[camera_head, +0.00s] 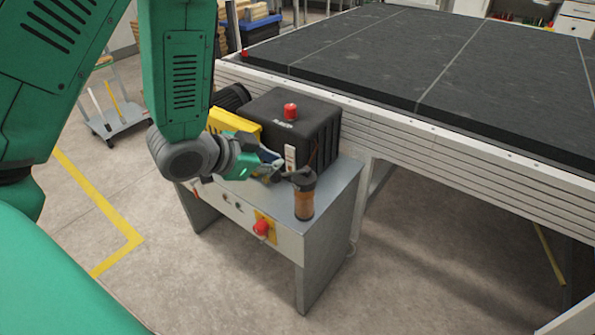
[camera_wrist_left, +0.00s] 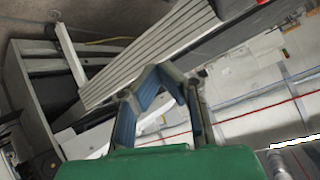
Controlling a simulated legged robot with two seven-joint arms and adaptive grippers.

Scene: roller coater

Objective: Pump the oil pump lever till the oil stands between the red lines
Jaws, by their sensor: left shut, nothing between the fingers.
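The oil pump appears to be the upright brown cylinder (camera_head: 304,203) with a dark top, standing on the right end of the grey cabinet. A dark arm reaches left from its top and may be the lever, but the gripper partly hides it. The oil level and its red lines cannot be read in the head view. My left gripper (camera_head: 272,172) is just left of the pump top; contact cannot be told. In the wrist view the left gripper (camera_wrist_left: 166,72) has its blue-padded fingers together at the tips, holding nothing. My right gripper is not in view.
The grey cabinet (camera_head: 334,200) carries a black box (camera_head: 318,130) with a red button (camera_head: 290,111), and another red button (camera_head: 261,227) on its front. A yellow part (camera_head: 228,122) sits beside the box. The large dark-topped machine (camera_head: 400,60) stands behind. Floor in front is clear.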

